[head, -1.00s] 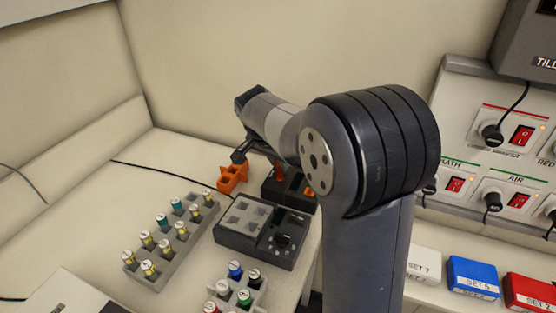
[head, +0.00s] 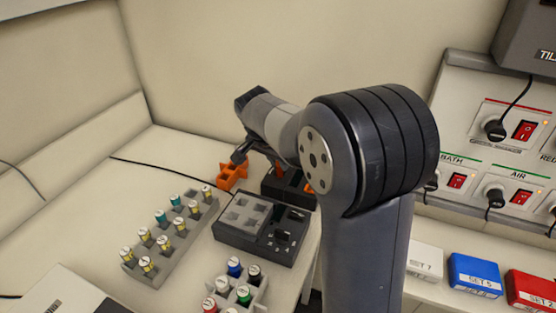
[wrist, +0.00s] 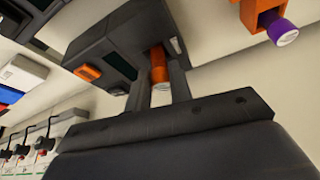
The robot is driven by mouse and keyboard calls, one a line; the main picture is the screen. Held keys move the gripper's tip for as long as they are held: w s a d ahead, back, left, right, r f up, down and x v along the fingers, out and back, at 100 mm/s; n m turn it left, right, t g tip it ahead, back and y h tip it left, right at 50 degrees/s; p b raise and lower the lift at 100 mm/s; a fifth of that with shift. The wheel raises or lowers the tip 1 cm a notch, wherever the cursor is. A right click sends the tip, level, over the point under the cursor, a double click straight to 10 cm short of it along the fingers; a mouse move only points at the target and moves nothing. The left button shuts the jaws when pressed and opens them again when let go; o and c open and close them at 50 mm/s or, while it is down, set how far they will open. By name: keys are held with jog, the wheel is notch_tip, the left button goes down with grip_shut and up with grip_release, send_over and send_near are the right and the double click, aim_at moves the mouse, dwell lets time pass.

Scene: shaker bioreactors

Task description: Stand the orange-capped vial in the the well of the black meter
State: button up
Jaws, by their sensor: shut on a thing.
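My gripper (wrist: 158,88) is shut on the orange-capped vial (wrist: 159,68) in the wrist view. The orange cap, with its pale round top, shows between the two fingers, and the vial's lower part is hidden. The black meter (wrist: 112,35) lies just beyond the fingers, with a dark display and an orange button. The vial lines up with the meter's well end, but I cannot tell how deep it sits. In the head view the meter (head: 303,202) is partly behind my arm, and the orange cap (head: 279,168) shows just above it.
An orange holder (head: 231,177) stands left of the meter; a purple-capped vial (wrist: 281,30) sits in it. A dark block with a dial (head: 255,245) is in front. A grey vial rack (head: 190,245) stands at left and another coloured-cap rack (head: 240,292) in front.

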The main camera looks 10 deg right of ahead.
jog(key=shift+f+b, duration=0.45)
jog(key=shift+f, duration=0.2)
jog(key=o, duration=1)
jog(key=shift+r+p, duration=2.65)
jog(key=shift+r, duration=0.95)
jog(key=shift+f, duration=0.1)
